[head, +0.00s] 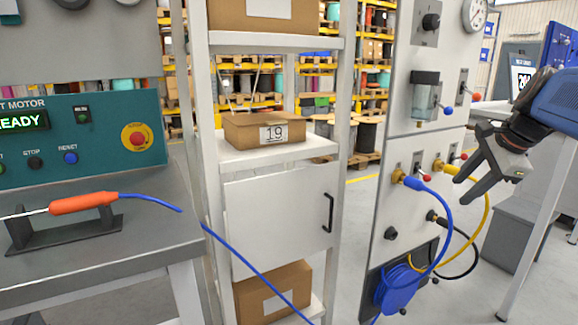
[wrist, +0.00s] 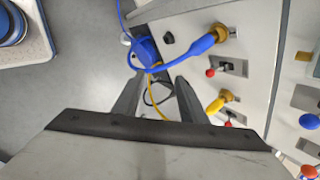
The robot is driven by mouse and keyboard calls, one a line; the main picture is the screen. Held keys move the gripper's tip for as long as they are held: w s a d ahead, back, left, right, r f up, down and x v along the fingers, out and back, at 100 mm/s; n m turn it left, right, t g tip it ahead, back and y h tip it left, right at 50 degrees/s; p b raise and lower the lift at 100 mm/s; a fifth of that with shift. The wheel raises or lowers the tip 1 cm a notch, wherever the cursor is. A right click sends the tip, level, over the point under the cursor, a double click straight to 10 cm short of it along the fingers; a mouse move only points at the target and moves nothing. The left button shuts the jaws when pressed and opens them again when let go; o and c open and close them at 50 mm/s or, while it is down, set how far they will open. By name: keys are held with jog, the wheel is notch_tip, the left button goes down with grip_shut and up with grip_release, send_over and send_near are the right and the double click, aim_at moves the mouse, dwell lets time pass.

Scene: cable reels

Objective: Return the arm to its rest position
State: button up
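My gripper (head: 463,189) is at the right of the head view, in front of and to the right of the panel with hoses. Its two dark fingers are spread apart with nothing between them. In the wrist view my gripper (wrist: 158,80) also shows open and empty, with hoses visible beyond the gap. My blue arm link enters from the right edge of the head view.
A blue hose (head: 447,215) and a yellow hose (head: 487,215) plug into the panel (head: 385,220) near my gripper. A shelf (head: 275,155) holds a box (head: 265,130). An orange-handled tool (head: 84,203) rests on a black stand. A white-topped table stands behind my arm.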

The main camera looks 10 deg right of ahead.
jog(key=s+a+f+n+g, duration=0.1)
jog(key=s+a+f+n, duration=1.6)
jog(key=f+n, duration=0.3)
jog(key=shift+s+a+f+h, duration=0.3)
jog(key=shift+a+f, duration=0.2)
jog(key=shift+a, duration=0.4)
